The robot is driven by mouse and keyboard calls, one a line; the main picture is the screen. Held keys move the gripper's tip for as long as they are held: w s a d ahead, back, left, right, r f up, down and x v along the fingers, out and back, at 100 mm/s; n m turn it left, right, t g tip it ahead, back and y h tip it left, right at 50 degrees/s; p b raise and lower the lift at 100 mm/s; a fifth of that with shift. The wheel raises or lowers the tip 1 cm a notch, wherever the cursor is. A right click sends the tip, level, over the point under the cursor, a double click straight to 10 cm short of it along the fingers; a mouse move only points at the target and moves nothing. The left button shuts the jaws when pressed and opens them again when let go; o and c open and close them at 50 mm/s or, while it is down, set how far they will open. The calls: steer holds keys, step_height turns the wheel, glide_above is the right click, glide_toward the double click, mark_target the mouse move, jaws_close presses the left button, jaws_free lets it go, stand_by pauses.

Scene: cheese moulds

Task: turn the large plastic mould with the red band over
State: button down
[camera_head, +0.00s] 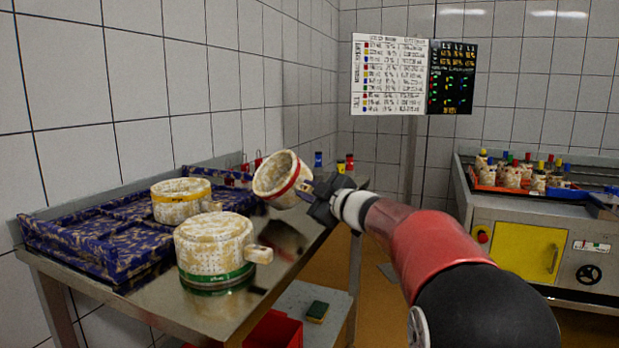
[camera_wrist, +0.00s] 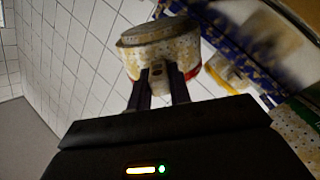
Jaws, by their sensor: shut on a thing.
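The mould with the red band (camera_head: 276,178) is off-white and stained. The inside of the mould is mostly hidden.
A mould with a green band (camera_head: 214,246) stands on the steel table (camera_head: 246,300), its handle to the right. A yellow-banded mould (camera_head: 181,201) stands by the blue patterned trays (camera_head: 80,240). Small colour-capped pieces (camera_head: 340,163) stand behind. The table's middle right is bare.

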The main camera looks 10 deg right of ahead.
mark_target(299, 201)
steer(key=shift+f+m, duration=0.15)
steer(key=shift+m, duration=0.75)
steer(key=m, duration=0.1)
steer(key=f+m, duration=0.1)
steer(key=m, duration=0.1)
steer(key=shift+f, duration=0.1)
step_height(299, 201, down, 2)
steer(key=m, duration=0.4)
steer(key=shift+m, duration=0.3)
steer(key=c, duration=1.2)
jaws_free()
steer(key=shift+f, duration=0.1)
steer(key=shift+d, duration=0.1)
steer(key=v, duration=0.7)
